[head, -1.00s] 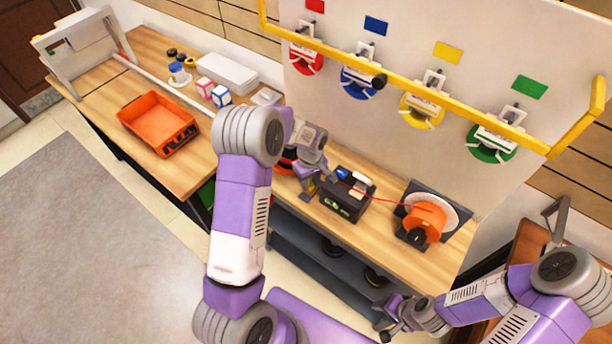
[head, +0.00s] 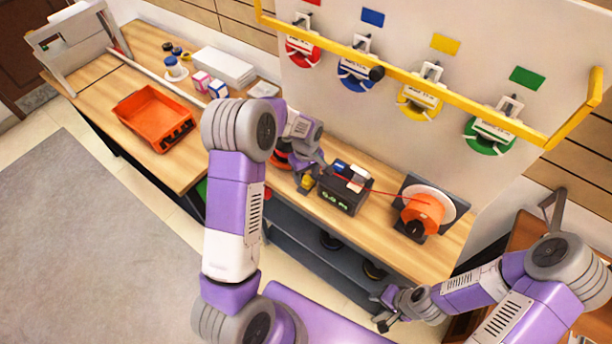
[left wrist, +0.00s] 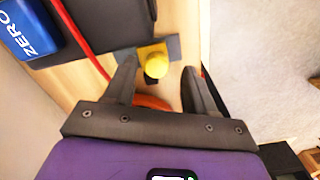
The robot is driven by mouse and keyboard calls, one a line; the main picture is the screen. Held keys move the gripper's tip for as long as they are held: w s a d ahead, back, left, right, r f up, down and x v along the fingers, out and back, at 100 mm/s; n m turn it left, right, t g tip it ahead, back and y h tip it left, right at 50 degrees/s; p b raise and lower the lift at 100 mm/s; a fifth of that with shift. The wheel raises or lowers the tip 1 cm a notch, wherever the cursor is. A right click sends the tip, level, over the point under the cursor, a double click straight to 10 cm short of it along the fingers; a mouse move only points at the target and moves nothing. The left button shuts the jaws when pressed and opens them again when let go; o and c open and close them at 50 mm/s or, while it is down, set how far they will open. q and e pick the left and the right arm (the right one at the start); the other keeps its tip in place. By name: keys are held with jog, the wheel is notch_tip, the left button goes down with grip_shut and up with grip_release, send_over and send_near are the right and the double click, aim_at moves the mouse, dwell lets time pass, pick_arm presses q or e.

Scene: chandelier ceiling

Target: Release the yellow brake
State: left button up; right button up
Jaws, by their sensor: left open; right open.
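The yellow brake shows as a round yellow knob (left wrist: 156,65) on a grey-blue base in the left wrist view. In the head view it is a small yellow patch (head: 306,182) beside the black box, partly hidden by my gripper. My left gripper (left wrist: 160,70) is open, with one finger on each side of the knob and visible gaps to both. In the head view my left gripper (head: 311,172) is over the bench, left of the black box. My right gripper (head: 379,308) is open and empty, low in front of the bench.
The black box (head: 343,190) has a blue ZERO button (left wrist: 27,28). A red line runs from it to an orange spool (head: 423,212). An orange tray (head: 154,117) stands on the left bench. Coloured reels hang behind a yellow rail (head: 450,101).

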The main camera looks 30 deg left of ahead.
aim_at(306, 180)
pick_arm(q)
notch_tip(306, 180, up, 6)
jog(key=shift+r, duration=0.1)
pick_arm(e)
jog(key=shift+r, duration=0.2)
dwell(0.4)
